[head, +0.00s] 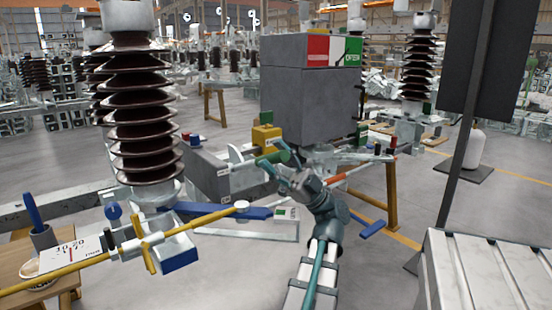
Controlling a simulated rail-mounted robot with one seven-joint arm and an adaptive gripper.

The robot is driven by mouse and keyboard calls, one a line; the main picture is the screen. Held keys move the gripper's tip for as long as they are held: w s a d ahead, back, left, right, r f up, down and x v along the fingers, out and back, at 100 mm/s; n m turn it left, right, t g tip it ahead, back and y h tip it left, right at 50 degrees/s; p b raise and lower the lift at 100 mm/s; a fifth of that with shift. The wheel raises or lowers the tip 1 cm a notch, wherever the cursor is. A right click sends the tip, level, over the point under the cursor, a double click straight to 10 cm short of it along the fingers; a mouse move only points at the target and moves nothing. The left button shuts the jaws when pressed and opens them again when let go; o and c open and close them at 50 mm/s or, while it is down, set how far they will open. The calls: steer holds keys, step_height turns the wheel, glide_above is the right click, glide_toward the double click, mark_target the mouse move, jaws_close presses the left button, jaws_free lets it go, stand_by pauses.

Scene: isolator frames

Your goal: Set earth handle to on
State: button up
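My gripper (272,164) is at the centre, at the end of my arm, pointing left and away towards the mechanism below the grey cabinet (314,105). A small green handle-like piece (277,156) lies at its fingertips. I cannot tell whether the fingers touch it or are closed around it. No label marks the earth handle, so I cannot tell for sure that this piece is it. A yellow block (266,137) sits just behind. A red and white rod (350,172) extends to the right of my wrist.
A brown ribbed insulator (137,115) stands at left, above a yellow rod (85,262) and a blue bar (222,211). A wooden table (60,285) is at lower left. A dark post (465,140) and a ridged grey surface (490,270) are at right. Open floor lies between.

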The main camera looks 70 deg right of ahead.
steer(key=v, duration=1.2)
